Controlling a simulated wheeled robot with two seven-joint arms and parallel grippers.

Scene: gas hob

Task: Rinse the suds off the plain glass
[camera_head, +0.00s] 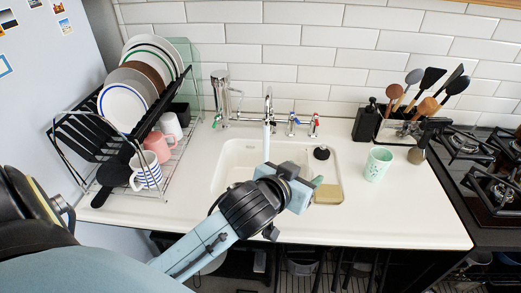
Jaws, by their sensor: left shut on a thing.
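My left gripper (290,182) is over the sink (233,160), seen from behind. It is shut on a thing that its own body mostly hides. A small grey-green piece (317,182) shows just right of the jaws; I cannot tell whether it belongs to the held thing. I cannot make out the plain glass or any suds. The tap (268,103) stands behind the sink, and a pale stream of water (266,140) falls from it just behind and left of the gripper. My right gripper is not in view.
A sponge (328,194) lies at the sink's right front corner. A patterned mint cup (378,163) stands right of the sink. A dish rack (175,158) with plates and mugs is at left. A utensil holder (400,128) and gas hob (490,165) are at right. The right front counter is clear.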

